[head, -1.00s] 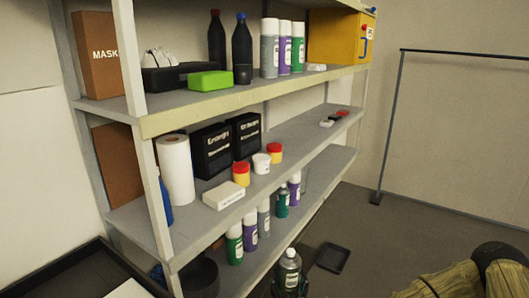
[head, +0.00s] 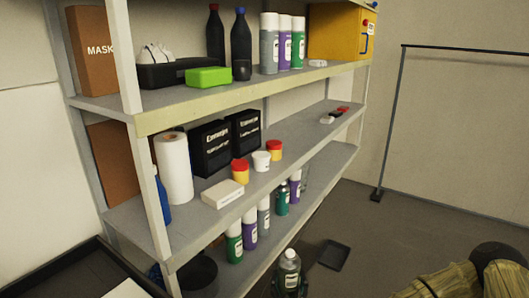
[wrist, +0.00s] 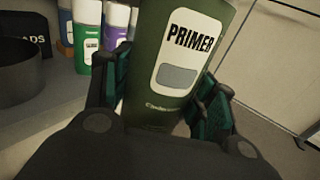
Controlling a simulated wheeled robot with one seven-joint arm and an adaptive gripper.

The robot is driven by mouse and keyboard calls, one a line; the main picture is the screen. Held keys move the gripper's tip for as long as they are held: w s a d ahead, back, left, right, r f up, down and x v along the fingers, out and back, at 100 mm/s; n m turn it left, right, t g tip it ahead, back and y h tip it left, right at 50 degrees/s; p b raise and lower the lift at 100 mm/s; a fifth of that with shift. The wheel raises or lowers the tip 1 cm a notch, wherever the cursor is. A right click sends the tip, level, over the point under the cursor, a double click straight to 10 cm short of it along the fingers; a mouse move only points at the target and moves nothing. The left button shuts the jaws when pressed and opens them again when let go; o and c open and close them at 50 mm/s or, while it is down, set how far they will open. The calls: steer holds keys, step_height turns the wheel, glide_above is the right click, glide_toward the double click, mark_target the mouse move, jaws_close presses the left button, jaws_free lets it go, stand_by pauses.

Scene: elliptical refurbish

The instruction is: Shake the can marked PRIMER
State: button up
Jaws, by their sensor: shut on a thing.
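The can marked PRIMER (wrist: 185,60) is dark green with a pale label and stands tilted in the wrist view, its top cut off by the frame. My gripper (wrist: 160,88) is shut on it, with one teal-padded finger on each side. In the head view the can (head: 290,263) shows at the bottom edge, in front of the lowest shelf and off it. My gripper there is mostly hidden, with only dark finger parts beside the can.
A shelf unit (head: 240,105) fills the left and middle. Several spray cans (head: 249,232) stand on its lower shelf, close behind the held can. A dark tray (head: 333,255) lies on the floor. A clothes rail (head: 386,130) stands at right. Open floor lies between.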

mark_target(290, 266)
steer(key=r, duration=0.5)
steer(key=shift+w+d+r, duration=0.1)
steer(key=shift+w+r, duration=0.1)
steer(key=shift+r, duration=0.15)
steer(key=f, duration=0.3)
steer(key=s+f, duration=0.1)
steer(key=f, duration=0.2)
steer(key=shift+s+a+f, duration=0.15)
steer(key=shift+a+f, duration=0.05)
steer(key=shift+f, duration=0.2)
steer(key=shift+w+d+f, duration=0.15)
steer(key=shift+w, duration=0.3)
steer(key=shift+s+r, duration=0.25)
steer(key=shift+s, duration=0.1)
steer(key=shift+w+f, duration=0.15)
steer(key=shift+w, duration=0.05)
steer(key=shift+s, duration=0.1)
